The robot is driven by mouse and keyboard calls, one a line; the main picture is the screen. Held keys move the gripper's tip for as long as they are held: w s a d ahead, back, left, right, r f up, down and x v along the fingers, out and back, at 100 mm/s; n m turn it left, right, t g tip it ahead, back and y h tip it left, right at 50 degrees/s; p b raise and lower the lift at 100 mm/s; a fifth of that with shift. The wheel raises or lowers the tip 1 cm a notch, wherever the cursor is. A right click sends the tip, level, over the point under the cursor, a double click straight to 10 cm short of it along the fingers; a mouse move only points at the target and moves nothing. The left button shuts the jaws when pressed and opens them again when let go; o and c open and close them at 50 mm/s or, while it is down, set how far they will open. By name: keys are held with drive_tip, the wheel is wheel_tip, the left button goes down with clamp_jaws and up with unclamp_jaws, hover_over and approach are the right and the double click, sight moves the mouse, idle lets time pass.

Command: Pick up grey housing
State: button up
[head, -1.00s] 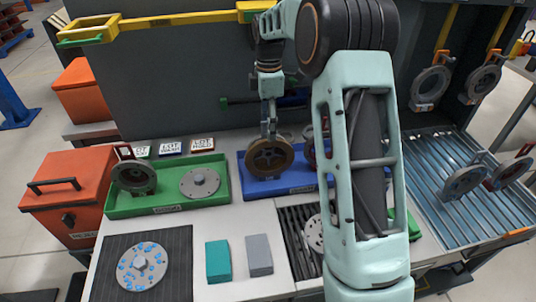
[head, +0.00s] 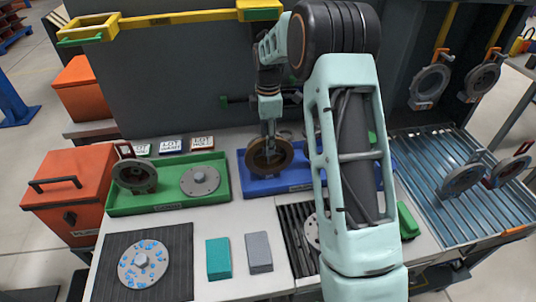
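Several grey ring-shaped housings are in the head view. One dark grey housing (head: 135,175) leans upright at the left of the green tray (head: 165,207), and a flat light grey disc (head: 200,181) lies beside it. Two grey housings hang on hooks at upper right, the nearer one (head: 430,85) left of the other (head: 481,82). Another grey housing (head: 462,179) is on the ribbed rack at right. My gripper (head: 268,138) points down at a brown ring-shaped housing (head: 270,166) in the blue tray (head: 262,187). Its fingertips overlap the brown ring, and I cannot tell whether they hold it.
A grey disc with blue spots (head: 142,264) lies on a dark mat (head: 183,275). A teal block (head: 218,258) and a grey block (head: 259,252) stand on the bench. An orange box (head: 70,195) is at left. My arm hides part of the bench's right side.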

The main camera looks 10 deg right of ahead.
clamp_jaws()
drive_tip(key=shift+r, duration=0.1)
idle(0.3)
